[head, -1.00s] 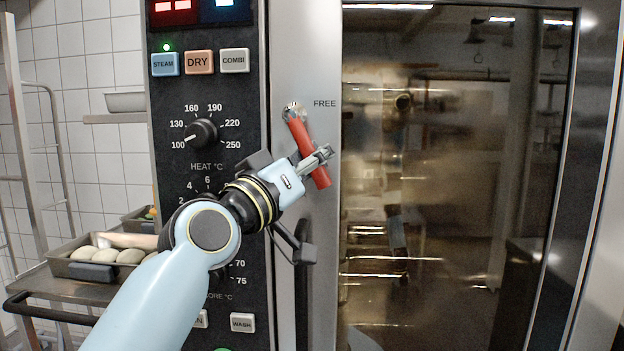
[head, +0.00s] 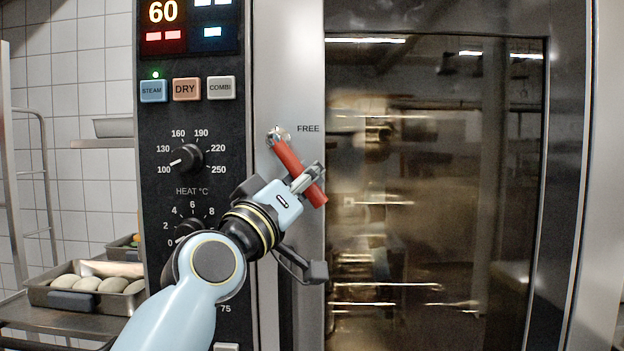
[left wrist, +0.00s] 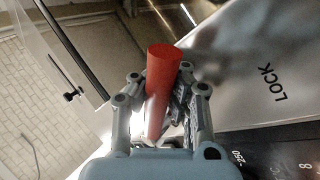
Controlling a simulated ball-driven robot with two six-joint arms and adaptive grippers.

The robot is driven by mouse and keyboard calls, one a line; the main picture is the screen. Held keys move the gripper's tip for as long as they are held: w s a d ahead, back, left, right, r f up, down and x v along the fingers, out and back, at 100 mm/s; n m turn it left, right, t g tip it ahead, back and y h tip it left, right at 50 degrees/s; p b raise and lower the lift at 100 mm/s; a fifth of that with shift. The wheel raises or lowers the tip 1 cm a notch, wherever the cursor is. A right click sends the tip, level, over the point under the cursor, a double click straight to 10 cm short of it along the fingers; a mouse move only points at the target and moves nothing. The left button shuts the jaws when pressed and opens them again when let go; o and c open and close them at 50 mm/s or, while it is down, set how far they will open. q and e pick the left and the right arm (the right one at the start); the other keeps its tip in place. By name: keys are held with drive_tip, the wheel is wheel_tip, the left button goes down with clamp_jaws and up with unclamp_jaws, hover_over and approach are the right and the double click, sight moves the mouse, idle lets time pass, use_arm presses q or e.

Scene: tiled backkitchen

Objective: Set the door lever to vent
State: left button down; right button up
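The red door lever (head: 298,169) hangs from a metal pivot on the oven door's steel edge, slanting down to the right. My left gripper (head: 309,181) is around its lower part. In the left wrist view the red lever (left wrist: 162,90) runs between the two fingers, which look closed on it. The word FREE (head: 308,129) stands right of the pivot in the head view. The word LOCK (left wrist: 272,83) shows on the steel in the left wrist view. No vent mark is visible. My right gripper is not in view.
The control panel (head: 213,130) with buttons and knobs is left of the lever, partly behind my left arm. The dark glass oven door (head: 430,200) fills the right. A tray of pale dough pieces (head: 60,297) stands at lower left.

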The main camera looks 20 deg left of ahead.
use_arm(q)
drive_tip(key=shift+d+r+n+t+y, duration=0.1)
drive_tip(key=shift+r+n+t+y, duration=0.2)
drive_tip(key=shift+r+n+t, duration=0.15)
idle(1.5)
idle(0.5)
drive_tip(key=c, duration=1.7)
unclamp_jaws()
drive_tip(key=shift+s+a, duration=0.15)
drive_tip(key=shift+a, duration=0.05)
drive_tip(key=o, duration=0.5)
drive_tip(key=shift+f, duration=0.15)
drive_tip(key=shift+o, duration=0.2)
drive_tip(key=shift+s+f, duration=0.1)
drive_tip(key=shift+f, duration=0.1)
drive_tip(key=shift+s+f, duration=0.25)
drive_tip(key=shift+s, duration=0.05)
drive_tip(key=v, duration=0.7)
drive_tip(key=shift+r, duration=0.35)
drive_tip(key=shift+s, duration=0.1)
